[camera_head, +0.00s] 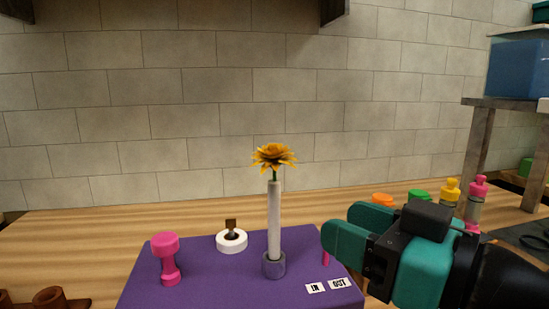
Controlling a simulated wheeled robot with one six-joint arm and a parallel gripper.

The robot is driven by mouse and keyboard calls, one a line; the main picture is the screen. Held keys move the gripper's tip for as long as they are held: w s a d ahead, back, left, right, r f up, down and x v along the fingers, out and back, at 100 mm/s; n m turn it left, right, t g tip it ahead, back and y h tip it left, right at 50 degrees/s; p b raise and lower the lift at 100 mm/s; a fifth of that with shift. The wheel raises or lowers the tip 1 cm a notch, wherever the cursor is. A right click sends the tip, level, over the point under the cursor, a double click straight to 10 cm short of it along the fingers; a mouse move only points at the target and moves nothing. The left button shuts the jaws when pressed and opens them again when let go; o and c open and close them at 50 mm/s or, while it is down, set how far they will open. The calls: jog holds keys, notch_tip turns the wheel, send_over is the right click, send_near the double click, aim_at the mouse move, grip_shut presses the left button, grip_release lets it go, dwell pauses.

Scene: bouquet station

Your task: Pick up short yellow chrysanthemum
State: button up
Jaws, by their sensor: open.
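A yellow-orange flower (274,156), the only bloom in view, stands upright on a short green stem at the top of a slim white tube (274,215). I take it for the chrysanthemum. The tube stands in a round grey-purple base (273,264) on a purple mat (205,290). My gripper (343,231) is to the right of the tube, lower than the bloom, its teal fingers pointing left. It is open, and nothing shows between the fingers. A gap shows in the picture between the fingertips and the tube.
A pink dumbbell-shaped object (166,260) and a white ring-shaped item (232,241) stand on the mat, left of the tube. IN and OUT labels (327,285) lie front right. Yellow (450,190) and pink (477,197) bottles stand behind my arm, near a shelf (506,104).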

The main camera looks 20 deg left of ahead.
aim_at(278, 199)
jog(key=p+x, duration=0.6)
jog(key=x, duration=0.2)
jog(key=shift+a+r, duration=0.1)
jog(key=shift+a, duration=0.05)
jog(key=shift+w+a, duration=0.25)
jog(key=shift+a, duration=0.15)
jog(key=p+x, duration=0.4)
jog(key=shift+w, duration=0.15)
jog(key=shift+w+a+f, duration=0.2)
jog(key=shift+a+f, duration=0.1)
jog(key=shift+a, duration=0.15)
grip_shut()
